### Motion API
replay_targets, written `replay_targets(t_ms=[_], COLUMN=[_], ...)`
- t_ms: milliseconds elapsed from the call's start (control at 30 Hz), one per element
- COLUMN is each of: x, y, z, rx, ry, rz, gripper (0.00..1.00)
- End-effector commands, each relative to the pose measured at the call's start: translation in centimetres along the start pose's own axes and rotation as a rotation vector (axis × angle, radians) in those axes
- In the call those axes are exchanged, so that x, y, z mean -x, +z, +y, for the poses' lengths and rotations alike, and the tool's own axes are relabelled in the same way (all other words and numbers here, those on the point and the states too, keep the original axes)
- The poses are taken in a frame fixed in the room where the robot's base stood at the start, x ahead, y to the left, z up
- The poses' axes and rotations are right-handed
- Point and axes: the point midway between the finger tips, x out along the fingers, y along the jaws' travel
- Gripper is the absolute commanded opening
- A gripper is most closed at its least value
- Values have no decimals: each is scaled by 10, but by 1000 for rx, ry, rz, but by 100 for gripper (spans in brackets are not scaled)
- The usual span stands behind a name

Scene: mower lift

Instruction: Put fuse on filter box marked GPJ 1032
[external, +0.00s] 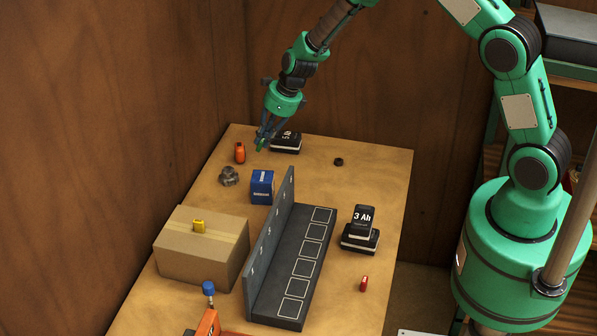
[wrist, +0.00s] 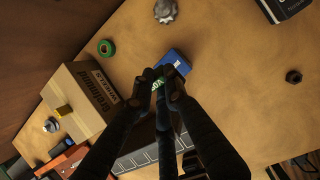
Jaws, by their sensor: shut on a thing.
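My gripper (external: 262,139) is shut on a small green fuse (external: 260,145). In the wrist view the fuse (wrist: 157,83) shows between the fingertips (wrist: 158,86), with pale marks on it, and the dark fingers partly hide it. A small blue box (external: 262,187) stands on the table behind the grey rack. I cannot read its marking. In the external view the gripper is above and beyond it. In the wrist view the blue box (wrist: 174,62) lies just beyond the fingertips, partly hidden by them.
The grey rack (external: 272,258) with outlined squares stands mid-table. A cardboard box (external: 203,258) bears a yellow fuse (external: 198,226). An orange object (external: 239,153), a grey gear-like part (external: 229,176), batteries (external: 361,221) and a red fuse (external: 363,284) are around. The back right is mostly free.

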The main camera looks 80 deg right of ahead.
Motion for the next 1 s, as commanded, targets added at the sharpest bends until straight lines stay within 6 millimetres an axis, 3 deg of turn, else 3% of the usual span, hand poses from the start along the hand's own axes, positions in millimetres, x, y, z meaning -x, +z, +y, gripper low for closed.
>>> replay_targets(t_ms=[433,1000], x=[-51,-65], y=[-22,-28], z=[0,0], rx=[-2,-2], ry=[1,1], rz=[2,2], gripper=[0,0])
